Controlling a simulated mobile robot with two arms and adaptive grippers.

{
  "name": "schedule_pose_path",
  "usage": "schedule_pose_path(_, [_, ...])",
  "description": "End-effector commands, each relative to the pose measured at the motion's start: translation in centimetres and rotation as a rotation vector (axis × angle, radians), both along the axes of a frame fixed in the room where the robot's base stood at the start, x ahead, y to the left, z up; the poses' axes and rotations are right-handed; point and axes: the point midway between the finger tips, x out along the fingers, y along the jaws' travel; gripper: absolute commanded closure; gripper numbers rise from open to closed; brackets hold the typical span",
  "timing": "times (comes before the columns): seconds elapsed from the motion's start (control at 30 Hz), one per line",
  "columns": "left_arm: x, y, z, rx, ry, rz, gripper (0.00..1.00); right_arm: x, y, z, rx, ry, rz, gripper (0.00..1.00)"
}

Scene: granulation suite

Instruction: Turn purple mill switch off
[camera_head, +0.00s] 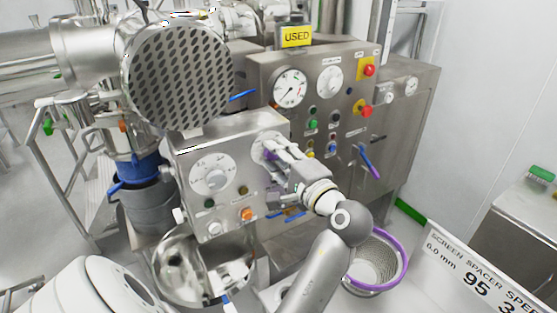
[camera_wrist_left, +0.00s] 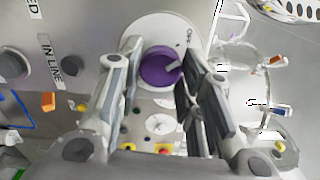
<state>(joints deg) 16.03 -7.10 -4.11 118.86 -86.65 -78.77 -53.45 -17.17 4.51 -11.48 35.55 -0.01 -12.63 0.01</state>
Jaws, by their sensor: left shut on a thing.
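The purple mill switch (camera_wrist_left: 158,66) is a round purple knob on a pale round plate in the left wrist view. A light pointer mark shows on its right side, and small lettering, too small to read surely, is on the plate near it. In the head view only a sliver of purple (camera_head: 269,155) shows on the control box front, mostly hidden by my gripper. My left gripper (camera_head: 272,152) is at the switch, with a finger on either side of it, shut on it. My right gripper is not in view.
The steel control box (camera_head: 190,150) also carries a white dial (camera_head: 212,176) and an orange button (camera_head: 247,214). Behind stands a larger panel (camera_head: 265,75) with gauges and red emergency buttons. A purple-rimmed basket (camera_head: 402,252) is below right, and a steel bowl (camera_head: 172,262) is below left.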

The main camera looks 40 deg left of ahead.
Motion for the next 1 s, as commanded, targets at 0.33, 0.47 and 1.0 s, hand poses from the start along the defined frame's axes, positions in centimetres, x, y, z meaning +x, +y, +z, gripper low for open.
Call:
schedule_pose_path(0.33, [-0.04,-0.01,-0.16,-0.007,-0.006,0.002,0.91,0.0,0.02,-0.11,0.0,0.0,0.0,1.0])
schedule_pose_path(0.47, [-0.05,-0.01,-0.18,-0.007,-0.006,0.002,0.66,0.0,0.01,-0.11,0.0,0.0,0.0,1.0])
schedule_pose_path(1.0, [0.01,-0.01,0.45,-0.005,-0.01,0.0,0.45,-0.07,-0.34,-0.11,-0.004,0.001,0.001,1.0])
